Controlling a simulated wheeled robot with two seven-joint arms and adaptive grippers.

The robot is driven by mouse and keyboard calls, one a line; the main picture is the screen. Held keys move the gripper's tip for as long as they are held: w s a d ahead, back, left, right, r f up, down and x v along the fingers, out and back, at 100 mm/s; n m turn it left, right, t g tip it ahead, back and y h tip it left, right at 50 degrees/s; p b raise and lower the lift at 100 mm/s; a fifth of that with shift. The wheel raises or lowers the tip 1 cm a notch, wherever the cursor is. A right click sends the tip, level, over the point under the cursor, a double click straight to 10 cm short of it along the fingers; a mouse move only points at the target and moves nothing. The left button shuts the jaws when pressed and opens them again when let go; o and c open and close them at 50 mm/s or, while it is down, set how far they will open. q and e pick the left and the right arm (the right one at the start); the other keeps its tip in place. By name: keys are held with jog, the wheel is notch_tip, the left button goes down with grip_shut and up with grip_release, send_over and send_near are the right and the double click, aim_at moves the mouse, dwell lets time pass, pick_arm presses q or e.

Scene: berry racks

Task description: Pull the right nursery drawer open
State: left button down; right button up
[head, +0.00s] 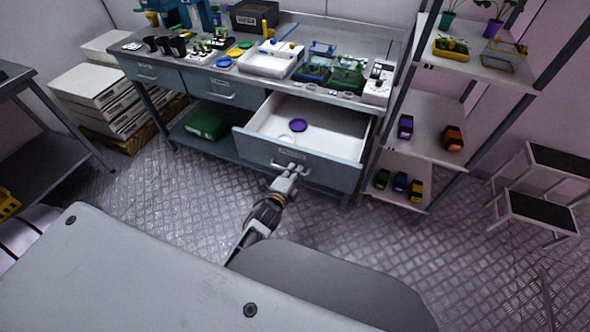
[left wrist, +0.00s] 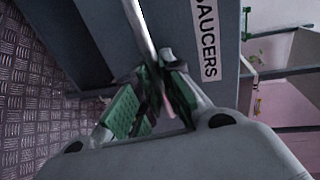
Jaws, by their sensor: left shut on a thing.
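The right drawer (head: 302,159) of the grey workbench stands pulled out, with its white inside showing. A purple saucer (head: 298,125) lies in it, with a pale round thing close by. My left gripper (head: 291,170) is at the drawer's front, at its handle. In the left wrist view the green-padded fingers (left wrist: 150,100) are closed around the bar handle (left wrist: 147,35), beside a label reading SAUCERS (left wrist: 207,40). My right gripper is not in view.
The bench top (head: 290,25) holds pots, trays and saucers. A shelf rack (head: 425,140) stands close to the drawer's right. A step stool (head: 540,205) is at far right, and boxes (head: 100,95) are at left. Patterned floor is free in front of the bench.

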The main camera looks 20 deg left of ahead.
pick_arm(q)
jog(key=c, duration=1.5)
grip_release()
jog(key=shift+s, duration=0.15)
jog(key=shift+v, duration=5.85)
jog(key=shift+f, duration=0.1)
